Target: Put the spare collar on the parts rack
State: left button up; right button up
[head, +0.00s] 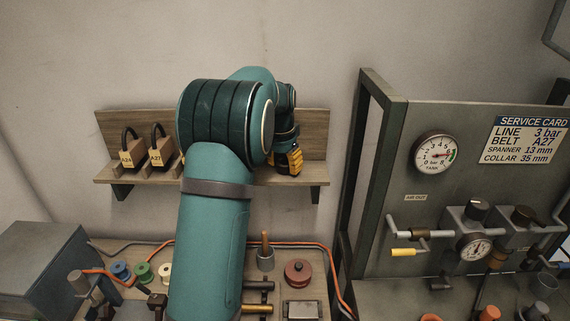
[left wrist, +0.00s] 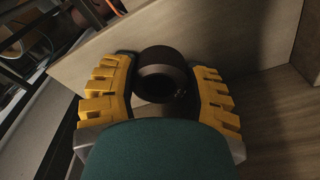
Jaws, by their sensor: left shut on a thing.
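The spare collar (left wrist: 153,72) is a dark ring with a round bore, seen in the left wrist view between the yellow fingers. My left gripper (head: 289,163) is shut on it, at the right part of the parts rack. The parts rack (head: 311,176) is a wooden wall shelf with a back board; its wood also shows in the left wrist view (left wrist: 228,45). The collar is close to the rack's wood, but I cannot tell whether it touches. My arm hides the rack's middle. My right gripper is not in view.
Below is a bench with coloured spools (head: 143,271), a red round part (head: 298,272) and a tool in a cup (head: 265,258). A dark-framed gauge panel (head: 390,170) stands right of the rack.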

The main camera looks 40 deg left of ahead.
aim_at(281, 164)
pick_arm(q)
jog(key=o, duration=1.2)
jog(key=shift+r, duration=0.25)
jog(key=r, duration=0.4)
jog(key=s+r+p, duration=0.1)
jog(key=r, duration=0.6)
jog(key=shift+s+r, duration=0.25)
jog(key=shift+r, duration=0.1)
jog(key=shift+f, duration=0.1)
